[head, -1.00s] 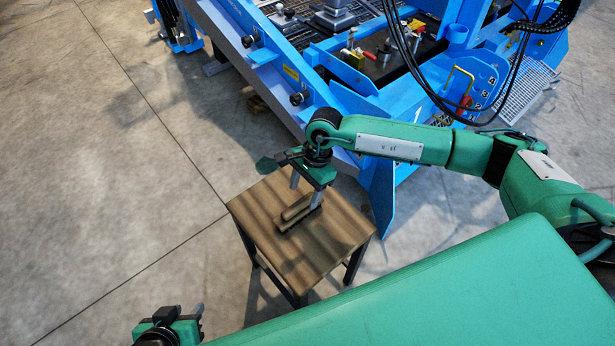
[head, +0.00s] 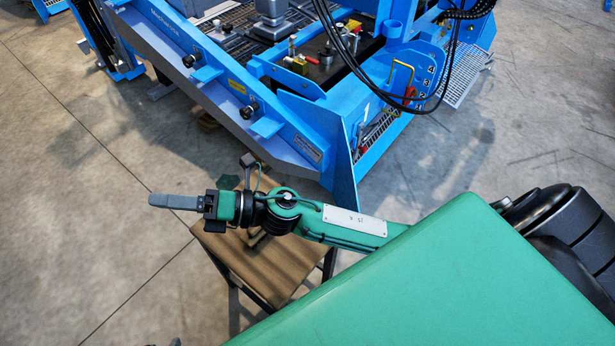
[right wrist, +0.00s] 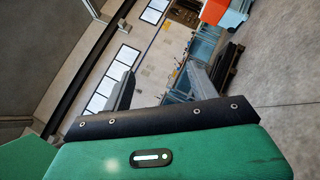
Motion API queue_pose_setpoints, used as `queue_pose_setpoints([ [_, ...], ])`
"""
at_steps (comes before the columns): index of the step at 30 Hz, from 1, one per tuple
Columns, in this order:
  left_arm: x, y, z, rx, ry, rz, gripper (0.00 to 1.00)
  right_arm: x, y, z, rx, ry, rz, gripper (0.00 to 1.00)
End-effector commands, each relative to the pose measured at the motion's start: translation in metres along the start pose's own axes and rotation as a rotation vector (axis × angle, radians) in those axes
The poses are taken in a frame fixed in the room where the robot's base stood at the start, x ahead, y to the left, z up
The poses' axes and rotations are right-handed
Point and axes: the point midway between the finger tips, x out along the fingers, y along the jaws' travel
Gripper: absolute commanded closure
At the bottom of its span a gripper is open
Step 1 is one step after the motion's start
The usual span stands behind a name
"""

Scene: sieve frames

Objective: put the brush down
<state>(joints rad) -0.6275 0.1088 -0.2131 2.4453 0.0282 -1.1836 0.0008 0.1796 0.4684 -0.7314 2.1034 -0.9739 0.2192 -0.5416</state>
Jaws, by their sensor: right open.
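The brush (head: 257,240) lies on the small wooden table (head: 265,270). My right forearm hides most of it, and only a small part shows below the arm. My right gripper (head: 172,202) is above and to the left of the brush in the head view, its fingers pointing left past the table's edge. In the right wrist view my right gripper (right wrist: 162,82) is open, with its two fingers apart and nothing between them. Only a tiny dark tip of my left gripper (head: 175,342) shows at the bottom edge of the head view.
A large blue machine frame (head: 285,140) with a pointed blue plate (head: 342,165) stands just behind the table. Black cables (head: 350,70) hang over it. Grey concrete floor (head: 80,230) is open to the left.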

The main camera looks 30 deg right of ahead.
Motion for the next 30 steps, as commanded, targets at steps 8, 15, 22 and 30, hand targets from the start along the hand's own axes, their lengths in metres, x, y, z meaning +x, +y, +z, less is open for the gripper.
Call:
queue_pose_setpoints([
  [8,0.0,0.0,0.0,0.0,0.0,0.0,0.64,-0.084,-0.046,0.048,0.804,-0.7,-0.193,0.4],
  [15,0.0,0.0,0.0,0.0,-0.001,0.0,0.64,-0.202,-0.099,-0.009,1.463,-1.247,-0.428,0.4],
  [22,0.0,0.0,0.0,0.0,-0.001,0.0,0.64,-0.275,-0.1,-0.088,1.867,-1.587,-0.627,0.4],
  [30,0.0,0.0,0.001,0.0,-0.002,0.0,0.64,-0.291,-0.093,-0.112,1.967,-1.673,-0.69,0.4],
])
